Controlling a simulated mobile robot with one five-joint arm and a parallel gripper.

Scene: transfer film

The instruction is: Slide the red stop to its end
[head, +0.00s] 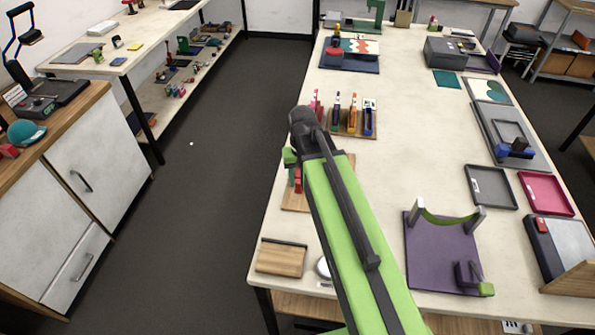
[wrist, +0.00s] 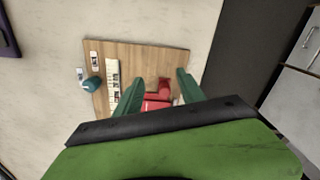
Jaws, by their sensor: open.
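The red stop (wrist: 160,92) sits on a wooden board (wrist: 145,55) in the wrist view, with a red block part close below it. It also shows in the head view (head: 298,181), beside my arm. My gripper (wrist: 160,77) is open, with its dark green fingers on either side of the red stop. I cannot tell whether either finger touches it. A pale strip with dark marks (wrist: 113,80) runs along the board to the left of the fingers. My gripper body hides the near part of the board.
A teal knob (wrist: 92,84) and small white plates lie at the board's left edge. In the head view, a rack of coloured pieces (head: 350,125) stands just behind, and a purple stand (head: 425,255) is to the right. The table's middle is clear.

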